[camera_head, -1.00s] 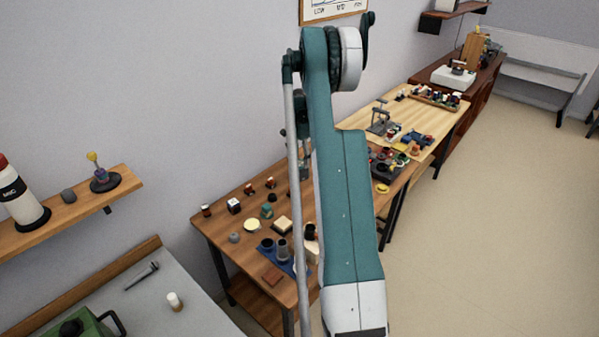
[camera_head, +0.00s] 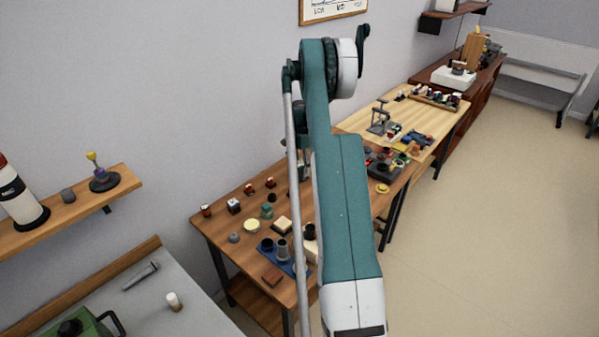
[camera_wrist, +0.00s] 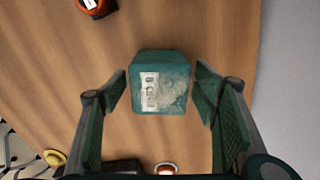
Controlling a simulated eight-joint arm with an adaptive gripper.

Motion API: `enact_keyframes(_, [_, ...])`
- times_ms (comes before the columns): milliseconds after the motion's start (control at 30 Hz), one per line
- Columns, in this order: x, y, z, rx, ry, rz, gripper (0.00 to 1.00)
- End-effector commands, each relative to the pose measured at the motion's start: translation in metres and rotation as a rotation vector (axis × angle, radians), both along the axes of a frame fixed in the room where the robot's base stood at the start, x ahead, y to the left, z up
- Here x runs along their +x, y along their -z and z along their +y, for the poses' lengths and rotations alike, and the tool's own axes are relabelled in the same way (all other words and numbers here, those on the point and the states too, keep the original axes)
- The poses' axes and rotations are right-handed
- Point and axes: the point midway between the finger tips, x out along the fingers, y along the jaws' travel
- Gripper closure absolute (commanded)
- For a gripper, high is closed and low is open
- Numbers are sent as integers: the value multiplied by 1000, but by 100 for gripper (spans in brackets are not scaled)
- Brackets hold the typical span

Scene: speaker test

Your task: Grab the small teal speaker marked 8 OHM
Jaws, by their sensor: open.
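The teal speaker (camera_wrist: 162,82) shows in the wrist view as a small box with a pale, worn label that reads roughly "8 OHM". It stands on a brown wooden tabletop. My gripper (camera_wrist: 161,86) is open, with one finger to the left of the speaker and one to the right. A gap shows on each side, and neither finger seems to touch it. In the head view my arm hides the gripper. A small teal object (camera_head: 266,211) shows on the wooden table there; I cannot tell whether it is the same speaker.
In the wrist view, an orange-red round part (camera_wrist: 96,6) lies at the upper left and a yellow part (camera_wrist: 54,158) at the lower left. A small red-rimmed part (camera_wrist: 166,168) is at the bottom. In the head view, several small parts crowd the wooden table (camera_head: 222,222) beside the wall.

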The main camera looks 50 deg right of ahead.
Motion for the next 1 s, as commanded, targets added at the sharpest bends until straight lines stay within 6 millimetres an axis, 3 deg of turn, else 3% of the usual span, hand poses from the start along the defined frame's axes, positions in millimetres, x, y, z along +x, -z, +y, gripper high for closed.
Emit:
enact_keyframes(333, [0, 0, 0, 0, 0, 0, 40])
enact_keyframes(633, [0, 0, 0, 0, 0, 0, 78])
enact_keyframes(1000, [0, -4, 0, 0, 0, 0, 80])
